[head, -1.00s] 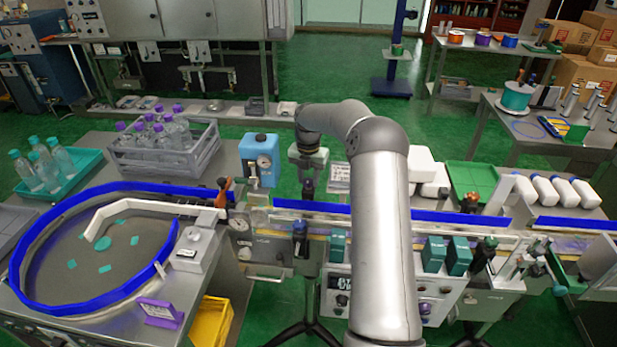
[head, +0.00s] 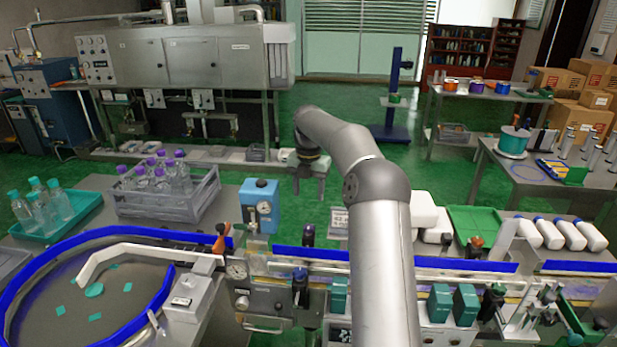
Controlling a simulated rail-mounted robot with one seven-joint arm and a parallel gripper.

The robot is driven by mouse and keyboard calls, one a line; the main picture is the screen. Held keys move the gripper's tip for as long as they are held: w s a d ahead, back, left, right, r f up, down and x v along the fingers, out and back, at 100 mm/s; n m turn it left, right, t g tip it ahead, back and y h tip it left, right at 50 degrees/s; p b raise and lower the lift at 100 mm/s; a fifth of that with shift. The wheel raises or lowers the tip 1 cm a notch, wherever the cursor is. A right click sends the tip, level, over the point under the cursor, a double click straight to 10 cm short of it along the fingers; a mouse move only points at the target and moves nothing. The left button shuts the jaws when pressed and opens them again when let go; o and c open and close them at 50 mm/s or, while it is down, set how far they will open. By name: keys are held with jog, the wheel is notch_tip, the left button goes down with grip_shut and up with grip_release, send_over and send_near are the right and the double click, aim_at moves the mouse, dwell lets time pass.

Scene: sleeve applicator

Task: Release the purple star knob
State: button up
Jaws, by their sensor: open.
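My gripper (head: 309,190) hangs in the middle of the head view, fingers down, open, with nothing seen between the fingers. Below it in the picture, a small dark purplish knob (head: 308,234) stands upright at the blue rail of the conveyor. It looks like the purple star knob, but it is too small to make out a star shape. The gripper is apart from this knob, with green floor showing between them.
My arm covers part of the conveyor (head: 460,264). Left of the gripper are a blue gauge box (head: 259,203) and a grey crate (head: 197,200) of purple-capped bottles. A green tray (head: 474,222) and white bottles lie right. Floor behind the gripper is clear.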

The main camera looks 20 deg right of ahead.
jog(key=shift+r, duration=2.65)
jog(key=shift+a, duration=0.1)
jog(key=s+a+r+m+h, duration=0.1)
jog(key=s+a+r+m, duration=0.2)
jog(key=s+a+m, duration=0.8)
jog(key=s+a+f+m, duration=0.2)
jog(key=s+m, duration=0.3)
jog(key=s, duration=0.4)
jog(key=s+a+f+m, duration=0.3)
jog(key=s+f+m, duration=0.2)
jog(key=s, duration=0.5)
jog(key=s+a+f+m+y, duration=0.1)
jog(key=s+a+f+m, duration=0.2)
jog(key=s+m, duration=0.3)
jog(key=s, duration=0.4)
jog(key=shift+s+a+f+t, duration=0.15)
jog(key=shift+s+a+t, duration=0.1)
jog(key=shift+t, duration=0.15)
